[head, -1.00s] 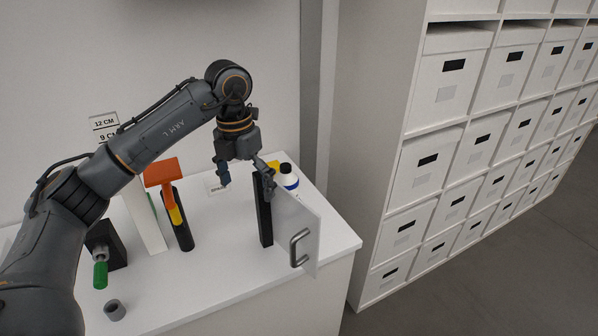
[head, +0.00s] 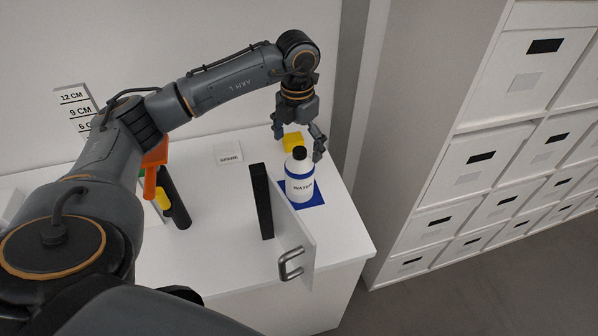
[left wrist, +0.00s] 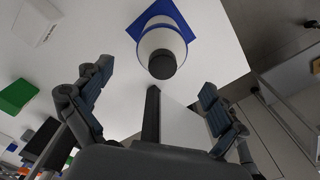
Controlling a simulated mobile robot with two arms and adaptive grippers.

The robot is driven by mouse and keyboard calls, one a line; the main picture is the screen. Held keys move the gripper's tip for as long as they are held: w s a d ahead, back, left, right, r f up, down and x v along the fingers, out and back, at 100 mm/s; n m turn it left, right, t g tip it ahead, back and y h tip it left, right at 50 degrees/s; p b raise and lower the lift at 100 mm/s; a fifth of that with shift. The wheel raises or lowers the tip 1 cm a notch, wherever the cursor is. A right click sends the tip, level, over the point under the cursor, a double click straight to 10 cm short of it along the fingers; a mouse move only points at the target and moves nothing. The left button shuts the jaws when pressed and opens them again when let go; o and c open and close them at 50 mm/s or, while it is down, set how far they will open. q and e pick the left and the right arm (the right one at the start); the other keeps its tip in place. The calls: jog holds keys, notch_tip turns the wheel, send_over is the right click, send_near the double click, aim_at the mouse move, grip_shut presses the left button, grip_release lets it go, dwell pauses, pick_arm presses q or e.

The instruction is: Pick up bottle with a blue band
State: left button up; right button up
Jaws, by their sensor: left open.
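The bottle with a blue band (head: 300,187) is white with a black cap and a "WATER" label. It stands upright on a blue square mat (head: 315,199) near the right end of the white table. My left gripper (head: 298,143) is open and empty, its fingers around the level of the bottle's top in the head view. In the left wrist view the bottle (left wrist: 161,42) shows cap towards me, beyond and between the spread fingertips (left wrist: 157,80), with no visible contact. My right gripper is not in view.
A white panel with a handle (head: 291,263) and a black post (head: 261,200) stand in front of the bottle. A yellow block (head: 293,141) is behind it. A "SPARE" card (head: 228,153) lies left, with free table around it. Shelves of white boxes (head: 480,160) are right.

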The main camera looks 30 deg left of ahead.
aim_at(300, 151)
pick_arm(q)
jog(key=shift+w+d+f, duration=0.1)
jog(key=shift+w+f, duration=0.25)
jog(key=shift+f, duration=0.3)
jog(key=shift+f+p, duration=0.85)
jog(key=shift+p, duration=0.25)
notch_tip(300, 151, down, 3)
jog(key=shift+f+p, duration=0.2)
jog(key=shift+p, duration=0.2)
jog(key=c, duration=1.4)
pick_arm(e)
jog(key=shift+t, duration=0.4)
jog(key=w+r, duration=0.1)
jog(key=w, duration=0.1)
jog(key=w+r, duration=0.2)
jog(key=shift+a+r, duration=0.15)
